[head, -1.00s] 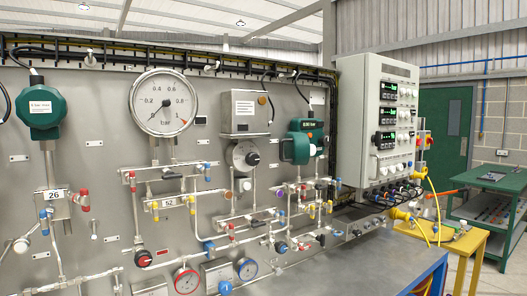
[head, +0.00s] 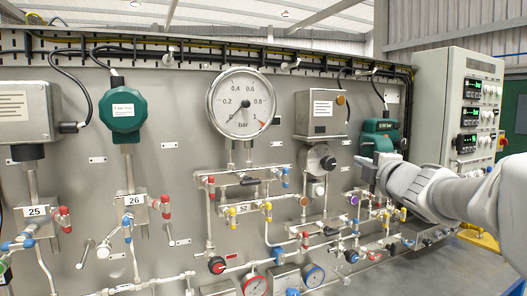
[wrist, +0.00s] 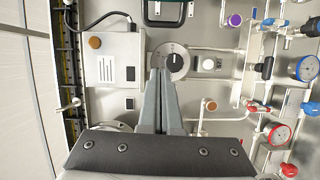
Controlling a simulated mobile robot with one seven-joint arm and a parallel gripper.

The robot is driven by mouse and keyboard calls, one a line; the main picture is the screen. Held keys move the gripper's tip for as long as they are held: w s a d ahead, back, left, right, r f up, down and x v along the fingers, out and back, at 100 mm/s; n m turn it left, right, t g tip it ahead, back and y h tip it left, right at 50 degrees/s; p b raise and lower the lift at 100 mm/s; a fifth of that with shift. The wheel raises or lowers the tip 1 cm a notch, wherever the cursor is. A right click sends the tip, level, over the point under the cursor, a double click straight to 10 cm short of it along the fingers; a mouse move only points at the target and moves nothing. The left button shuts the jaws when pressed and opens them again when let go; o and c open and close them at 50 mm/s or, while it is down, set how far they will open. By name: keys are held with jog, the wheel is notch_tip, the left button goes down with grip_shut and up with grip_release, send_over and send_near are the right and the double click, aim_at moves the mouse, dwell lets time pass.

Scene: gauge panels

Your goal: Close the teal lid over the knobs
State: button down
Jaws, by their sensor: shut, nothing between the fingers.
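A teal housing (head: 380,135) with a pale label is mounted on the right part of the panel. Its lower part is hidden behind my gripper. Its edge also shows at the top of the wrist view (wrist: 165,20). I cannot tell a separate lid on it or whether one stands open. A round grey dial with a black knob (head: 327,162) sits left of it, with a white knob (head: 319,189) below. My gripper (head: 365,165) is shut and empty, between the dial and the teal housing in the head view. In the wrist view its fingertips (wrist: 161,72) overlap the dial's edge; contact cannot be told.
Another teal housing (head: 122,112) is at the left. A large pressure gauge (head: 241,103) and a grey box (head: 320,112) are on the panel. Pipes and coloured valves (head: 300,235) crowd below. A control box (head: 470,110) stands right, behind my arm. The bench (head: 450,275) looks clear.

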aim_at(361, 155)
jog(key=w+a+p, duration=0.1)
jog(key=w+p, duration=0.1)
jog(key=w, duration=0.9)
jog(key=shift+n, duration=0.3)
jog(key=d, duration=0.1)
jog(key=s+d, duration=0.1)
jog(key=d, duration=0.2)
jog(key=shift+s+r+p, duration=0.1)
jog(key=shift+s+p, duration=0.3)
jog(key=shift+s+d+y, duration=0.1)
jog(key=shift+y, duration=0.2)
jog(key=shift+s+d+n+y, duration=0.2)
jog(key=shift+d+n+y, duration=0.05)
jog(key=shift+n+y, duration=0.05)
